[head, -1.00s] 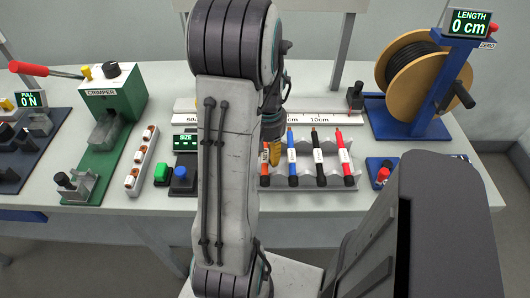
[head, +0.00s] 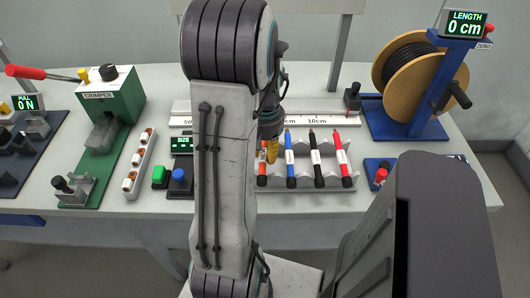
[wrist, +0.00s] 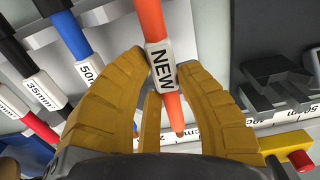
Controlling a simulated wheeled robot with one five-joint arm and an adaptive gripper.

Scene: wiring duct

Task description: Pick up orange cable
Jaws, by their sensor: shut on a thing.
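The orange cable (wrist: 150,18) with a white label reading NEW runs upright through the wrist view. My gripper (wrist: 157,72) has its yellow fingers closed on both sides of the cable at the label. In the head view a bit of the orange cable (head: 263,181) shows at the left end of the grey rack (head: 305,183), beside my arm. My gripper (head: 272,151) is just above it there, partly hidden by my arm. I cannot tell whether the cable is clear of the rack.
Blue (head: 291,168), black (head: 318,168) and red (head: 344,165) cables lie in the rack to the right. Behind is a white ruler (head: 330,121). A cable reel (head: 410,70) stands at the right, a green crimper (head: 108,95) at the left.

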